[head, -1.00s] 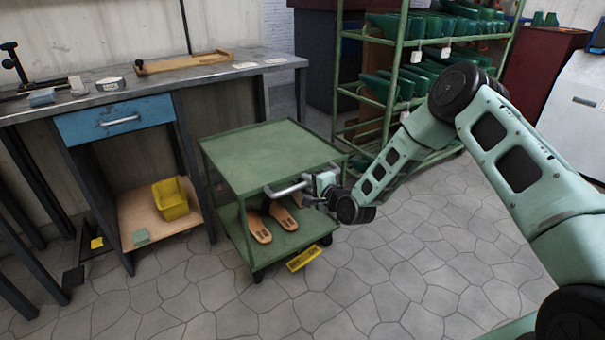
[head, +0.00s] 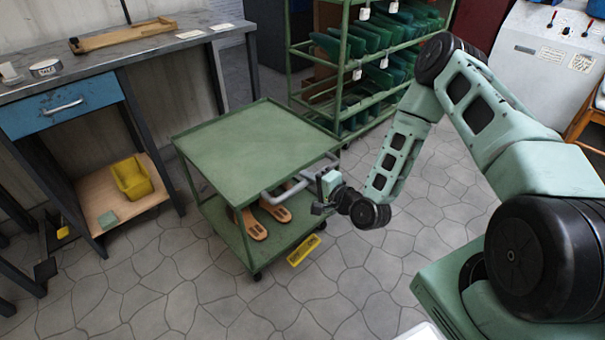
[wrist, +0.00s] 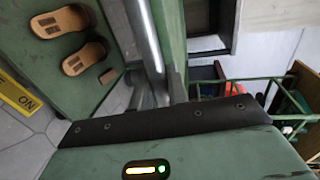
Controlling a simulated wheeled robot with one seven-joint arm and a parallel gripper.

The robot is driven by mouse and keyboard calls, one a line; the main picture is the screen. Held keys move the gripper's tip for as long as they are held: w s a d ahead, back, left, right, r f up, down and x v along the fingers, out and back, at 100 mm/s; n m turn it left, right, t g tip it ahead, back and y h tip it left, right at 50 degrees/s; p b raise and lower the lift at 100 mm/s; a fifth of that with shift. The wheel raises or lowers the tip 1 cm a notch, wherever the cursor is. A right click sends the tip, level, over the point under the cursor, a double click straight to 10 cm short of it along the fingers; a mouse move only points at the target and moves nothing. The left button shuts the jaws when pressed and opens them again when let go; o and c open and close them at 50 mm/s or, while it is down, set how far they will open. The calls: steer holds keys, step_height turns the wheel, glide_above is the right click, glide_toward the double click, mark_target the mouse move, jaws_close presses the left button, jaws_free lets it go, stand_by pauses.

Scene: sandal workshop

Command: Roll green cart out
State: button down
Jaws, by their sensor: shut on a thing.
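The green cart (head: 255,143) stands on the stone floor beside the workbench. Its flat top is bare, and a grey bar handle (head: 290,188) sticks out from its right side. A pair of tan sandal soles (head: 262,219) lies on the lower shelf; they also show in the wrist view (wrist: 75,38). My gripper (head: 318,190) is at the handle and shut on it. In the wrist view the grey handle bar (wrist: 146,38) runs down to the dark jaw area, and the exact grip is partly hidden.
The workbench (head: 95,78) with a blue drawer (head: 61,110) and a yellow bin (head: 132,178) stands left of the cart. A green rack (head: 335,100) of green lasts stands behind it. The floor in front is open.

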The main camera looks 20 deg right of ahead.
steer(key=shift+s, duration=0.1)
steer(key=c, duration=1.4)
jaws_free()
steer(key=p+v, duration=0.3)
steer(key=v, duration=1.4)
steer(key=shift+s, duration=0.15)
steer(key=shift+d, duration=0.1)
